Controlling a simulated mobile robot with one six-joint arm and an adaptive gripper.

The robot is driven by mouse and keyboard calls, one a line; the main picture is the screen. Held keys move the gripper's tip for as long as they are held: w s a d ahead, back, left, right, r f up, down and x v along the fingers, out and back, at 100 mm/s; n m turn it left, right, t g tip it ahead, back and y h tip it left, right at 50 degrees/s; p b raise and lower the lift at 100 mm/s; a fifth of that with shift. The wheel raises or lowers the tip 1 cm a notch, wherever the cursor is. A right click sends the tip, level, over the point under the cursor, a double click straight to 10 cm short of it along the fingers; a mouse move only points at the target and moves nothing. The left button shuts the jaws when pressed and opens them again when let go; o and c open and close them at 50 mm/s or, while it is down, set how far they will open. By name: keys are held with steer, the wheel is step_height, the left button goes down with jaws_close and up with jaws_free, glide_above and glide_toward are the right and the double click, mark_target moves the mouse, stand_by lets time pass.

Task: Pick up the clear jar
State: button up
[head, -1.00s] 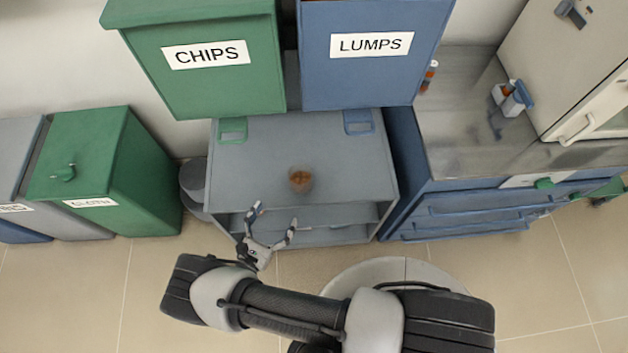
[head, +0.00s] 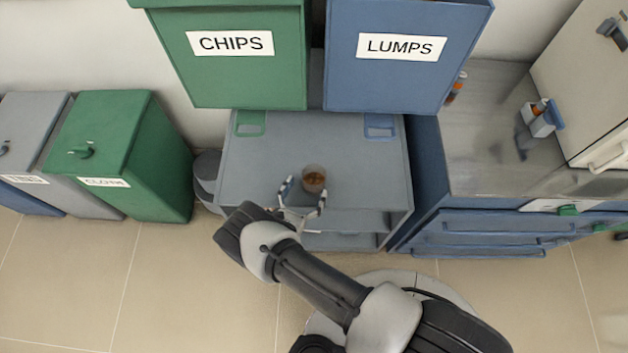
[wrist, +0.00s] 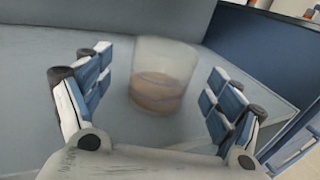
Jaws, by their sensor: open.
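The clear jar (head: 314,179) stands on the grey top of a low shelf unit (head: 260,170), with brown contents in its lower part. In the wrist view the jar (wrist: 162,75) stands upright between and just beyond my open fingers. My gripper (head: 303,194) is open at the near side of the jar, its fingertips on either side. In the wrist view my gripper (wrist: 155,95) shows both fingers apart, with nothing held. I cannot tell whether a finger touches the jar.
A green CHIPS bin (head: 235,75) and a blue LUMPS bin (head: 400,75) stand behind the shelf top. A blue drawer bench (head: 480,215) is at the right. Green and grey bins stand at the left. The shelf top around the jar is clear.

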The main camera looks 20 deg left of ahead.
mark_target(319, 168)
steer(key=w, duration=0.2)
steer(key=w+d, duration=0.1)
steer(key=w, duration=0.2)
steer(key=shift+d+r+b, duration=0.1)
steer(key=shift+r+b, duration=0.1)
steer(key=shift+b, duration=0.15)
steer(key=c, duration=1.4)
